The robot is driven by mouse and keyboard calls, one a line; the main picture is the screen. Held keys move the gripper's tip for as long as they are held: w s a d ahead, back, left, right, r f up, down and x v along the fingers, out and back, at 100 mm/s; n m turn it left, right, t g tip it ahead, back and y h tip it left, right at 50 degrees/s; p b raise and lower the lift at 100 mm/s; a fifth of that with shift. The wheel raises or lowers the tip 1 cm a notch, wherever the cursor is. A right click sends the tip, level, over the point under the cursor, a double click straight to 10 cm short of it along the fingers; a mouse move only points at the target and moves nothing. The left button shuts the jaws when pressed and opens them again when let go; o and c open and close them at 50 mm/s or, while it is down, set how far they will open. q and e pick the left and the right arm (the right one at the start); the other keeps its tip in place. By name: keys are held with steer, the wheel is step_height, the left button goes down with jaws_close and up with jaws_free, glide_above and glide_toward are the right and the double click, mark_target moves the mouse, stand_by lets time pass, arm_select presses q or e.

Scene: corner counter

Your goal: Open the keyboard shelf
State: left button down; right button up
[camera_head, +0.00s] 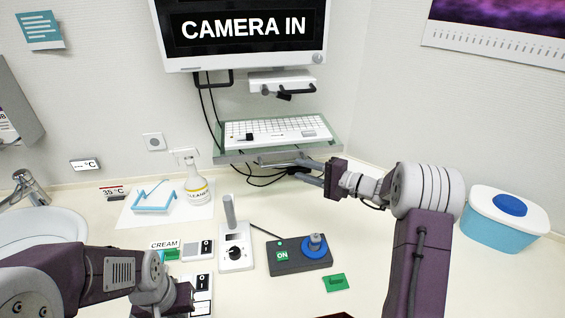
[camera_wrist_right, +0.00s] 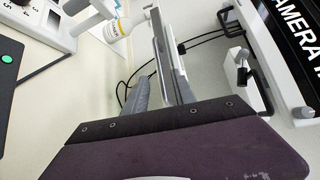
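The keyboard shelf (camera_head: 332,142) is a greenish glass-like tray on the back wall below the monitor, with a white keyboard (camera_head: 275,130) on it. A grey bar (camera_head: 275,161) runs under its front edge. My right gripper (camera_head: 300,171) reaches in from the right, fingers pointing left, just below the front edge at the bar's right end. Its fingers are apart. In the right wrist view the fingers (camera_wrist_right: 162,90) show beside a long grey bar; I cannot tell whether they touch it. My left gripper (camera_head: 178,299) is at the bottom left, its fingertips hidden.
A spray bottle (camera_head: 192,180), a joystick box (camera_head: 299,256) and a switch box (camera_head: 236,248) stand on the counter below the shelf. A blue-and-white tub (camera_head: 502,218) is at the right. Black cables (camera_head: 262,180) hang under the shelf. A sink (camera_head: 40,228) is at the left.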

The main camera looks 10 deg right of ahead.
mark_target(285, 165)
steer(key=p+x, duration=0.1)
steer(key=x, duration=0.4)
steer(key=shift+w+a+p, duration=0.15)
steer(key=shift+w+p, duration=0.2)
steer(key=shift+w, duration=0.05)
steer(key=shift+w+a+f, duration=0.15)
steer(key=shift+w+a, duration=0.15)
steer(key=shift+a, duration=0.15)
steer(key=shift+c, duration=0.3)
steer(key=shift+w, duration=0.1)
jaws_close()
steer(key=shift+f, duration=0.1)
